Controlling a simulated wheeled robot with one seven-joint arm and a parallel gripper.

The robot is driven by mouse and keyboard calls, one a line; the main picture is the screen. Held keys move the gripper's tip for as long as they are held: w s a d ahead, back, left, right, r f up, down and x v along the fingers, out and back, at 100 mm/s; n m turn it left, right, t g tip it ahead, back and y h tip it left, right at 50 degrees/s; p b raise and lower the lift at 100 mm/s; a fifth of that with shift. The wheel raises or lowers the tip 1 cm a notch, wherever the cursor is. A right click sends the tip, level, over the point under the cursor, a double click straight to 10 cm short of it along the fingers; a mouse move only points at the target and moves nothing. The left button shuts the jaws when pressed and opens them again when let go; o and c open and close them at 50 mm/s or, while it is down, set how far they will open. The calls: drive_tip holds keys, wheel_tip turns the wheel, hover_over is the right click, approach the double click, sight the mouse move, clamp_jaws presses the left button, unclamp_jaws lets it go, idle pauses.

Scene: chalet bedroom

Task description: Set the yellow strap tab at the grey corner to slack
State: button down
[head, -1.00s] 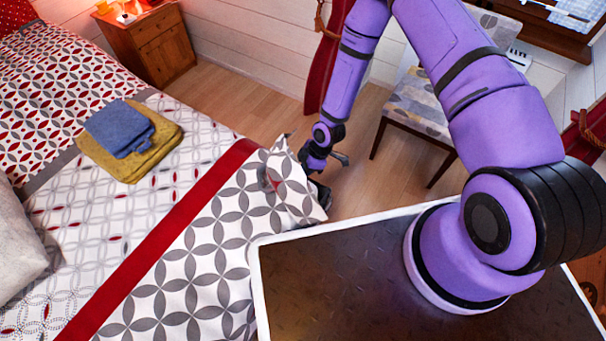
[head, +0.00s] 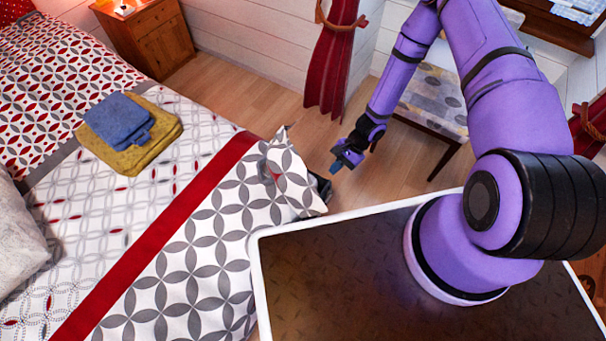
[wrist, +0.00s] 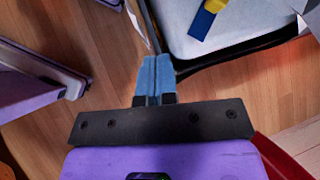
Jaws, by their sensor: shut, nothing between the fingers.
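A small tab with a yellow end (wrist: 214,5) and a blue part (wrist: 202,24) lies on a pale grey, dark-edged surface (wrist: 240,22) at the top of the wrist view. The yellow end is partly cut off by the frame edge, and I cannot tell how the tab is set. My gripper (wrist: 155,62) is shut and empty, with its blue fingertips together to the lower left of the tab, apart from it. In the head view my gripper (head: 337,165) is just right of the bed's near corner. The tab is not visible there.
The bed (head: 190,235) has a patterned cover with a raised corner flap (head: 290,180). Folded blue and yellow cloths (head: 125,135) lie on it. A red curtain (head: 333,65) and a patterned chair (head: 435,100) stand behind my arm.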

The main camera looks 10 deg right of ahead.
drive_tip(key=w+a+f+m+t, duration=0.1)
drive_tip(key=a+f+m, duration=0.1)
drive_tip(key=w+a+f+m+t+y, duration=0.1)
drive_tip(key=a+f+m, duration=0.1)
drive_tip(key=m, duration=0.1)
drive_tip(key=w+a+f+m+t, duration=0.1)
drive_tip(key=a+f+m, duration=0.1)
drive_tip(key=shift+w+a+f+m+y, duration=0.2)
drive_tip(key=shift+w+f+m+y, duration=0.1)
drive_tip(key=shift+f+y, duration=0.1)
drive_tip(key=shift+a+r, duration=0.1)
drive_tip(key=shift+a, duration=1.85)
drive_tip(key=shift+a, duration=1.55)
drive_tip(key=shift+r, duration=0.1)
